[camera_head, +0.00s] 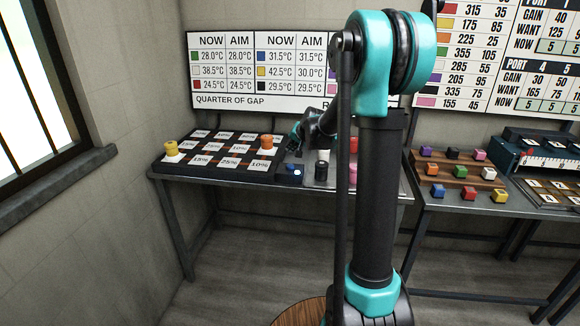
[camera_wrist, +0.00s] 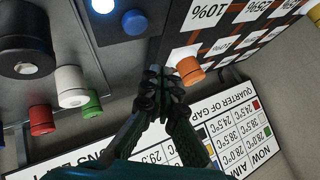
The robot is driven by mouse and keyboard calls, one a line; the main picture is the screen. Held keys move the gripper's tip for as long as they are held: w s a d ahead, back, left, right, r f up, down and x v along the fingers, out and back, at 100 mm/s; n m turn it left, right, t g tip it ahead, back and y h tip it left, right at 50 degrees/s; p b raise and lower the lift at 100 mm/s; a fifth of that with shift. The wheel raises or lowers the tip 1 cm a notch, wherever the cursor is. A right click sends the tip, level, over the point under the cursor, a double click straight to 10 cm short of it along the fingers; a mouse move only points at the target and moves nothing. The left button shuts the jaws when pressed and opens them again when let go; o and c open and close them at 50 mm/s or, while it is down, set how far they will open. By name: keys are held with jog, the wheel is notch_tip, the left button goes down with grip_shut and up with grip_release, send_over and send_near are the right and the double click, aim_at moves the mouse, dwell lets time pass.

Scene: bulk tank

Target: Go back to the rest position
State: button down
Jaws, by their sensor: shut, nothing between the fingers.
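My gripper (camera_head: 297,138) is at the far end of my folded arm, above the back of the left table, near the right edge of the black card board. In the wrist view my gripper (camera_wrist: 163,82) has its dark fingertips together with nothing held. An orange piece (camera_head: 267,141) stands on the board; in the wrist view the orange piece (camera_wrist: 188,70) appears just beyond the fingertips, and I cannot tell the gap. My arm hides part of the table in the head view.
The card board (camera_head: 205,165) also bears a yellow-topped piece (camera_head: 171,149). Beside it are a blue button (camera_wrist: 135,22), a lit lamp (camera_head: 297,172), a black cylinder (camera_head: 322,169) and more coloured pieces. Colored cubes stand on the right table (camera_head: 430,204). A wall with charts (camera_head: 250,75) is behind.

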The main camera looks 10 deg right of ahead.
jog(key=shift+r, duration=0.25)
jog(key=s+d+f+n+g+h, duration=0.1)
jog(key=s+f, duration=0.3)
jog(key=s, duration=0.9)
jog(key=s+d+f+n+g+h, duration=0.1)
jog(key=s+f, duration=0.3)
jog(key=s, duration=1)
jog(key=s+d+f+n+g, duration=0.1)
jog(key=s+f+n+g, duration=0.1)
jog(key=s, duration=1.2)
notch_tip(320, 180, down, 3)
jog(key=shift+d+r+n+g+h, duration=0.2)
jog(key=shift+d+n+g+h, duration=0.15)
jog(key=shift+n, duration=0.35)
jog(key=shift+w, duration=0.1)
